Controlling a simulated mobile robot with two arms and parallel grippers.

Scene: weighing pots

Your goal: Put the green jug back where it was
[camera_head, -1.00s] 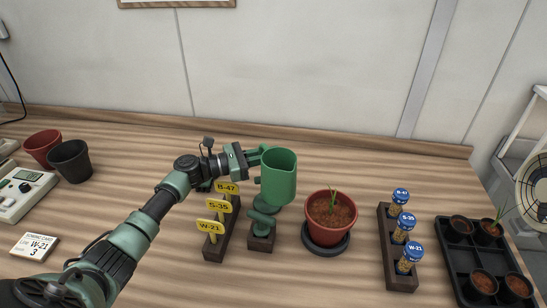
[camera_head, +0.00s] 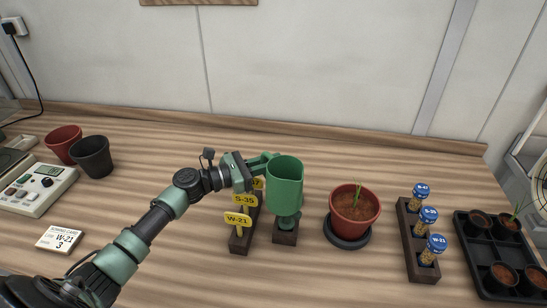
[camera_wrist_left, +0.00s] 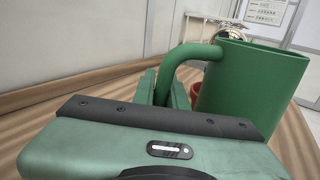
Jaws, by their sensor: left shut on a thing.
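The green jug (camera_head: 286,186) is upright near the middle of the table in the head view. My left gripper (camera_head: 264,163) is shut on its handle from the left. The wrist view shows the jug (camera_wrist_left: 255,85) with its handle between the fingers (camera_wrist_left: 162,88). In the head view the jug covers the upper part of a green tool (camera_head: 288,222) in a dark wooden block (camera_head: 285,237). Its base appears above that block, and I cannot tell whether it touches the tool. My right gripper is not in view.
Yellow labels (camera_head: 238,219) in a wooden rack stand just left of the jug. A potted seedling (camera_head: 354,212) on a black saucer stands right. Further right are capped vials (camera_head: 428,245) and a black tray (camera_head: 467,258). A scale (camera_head: 38,188), empty pots (camera_head: 92,156) and a card (camera_head: 60,239) are left.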

